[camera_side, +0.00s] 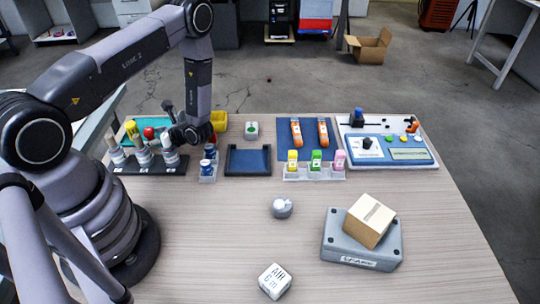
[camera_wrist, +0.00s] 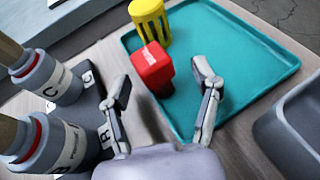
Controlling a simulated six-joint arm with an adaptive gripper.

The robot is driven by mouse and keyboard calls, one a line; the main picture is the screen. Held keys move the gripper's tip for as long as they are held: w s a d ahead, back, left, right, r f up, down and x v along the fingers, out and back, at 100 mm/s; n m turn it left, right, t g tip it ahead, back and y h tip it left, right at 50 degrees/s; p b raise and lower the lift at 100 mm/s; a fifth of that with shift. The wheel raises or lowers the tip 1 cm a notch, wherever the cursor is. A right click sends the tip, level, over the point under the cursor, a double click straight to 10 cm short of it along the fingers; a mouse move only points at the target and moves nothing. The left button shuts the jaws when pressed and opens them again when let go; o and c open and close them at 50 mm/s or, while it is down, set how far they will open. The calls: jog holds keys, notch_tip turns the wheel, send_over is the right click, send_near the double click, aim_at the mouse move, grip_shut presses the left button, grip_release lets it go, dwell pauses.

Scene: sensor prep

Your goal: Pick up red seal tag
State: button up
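The red seal tag (camera_wrist: 153,72) is a red block with pale marking on top, on the teal tray (camera_wrist: 262,58) near its left edge. It also shows as a small red shape in the side view (camera_side: 149,132). My gripper (camera_wrist: 162,84) is open and empty. In the wrist view its fingers stand apart, one to the left and one to the right of the red tag. Whether they are level with it or above it I cannot tell. The tag's base is partly hidden.
A yellow slotted piece (camera_wrist: 151,20) stands on the tray just behind the red tag. A dark rack (camera_side: 140,170) with several lettered, wooden-handled pieces stands close by. A yellow bin (camera_side: 219,121) and a blue tray (camera_side: 248,160) lie to the right.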

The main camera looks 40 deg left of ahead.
jog(key=c, duration=0.9)
jog(key=shift+r, duration=0.1)
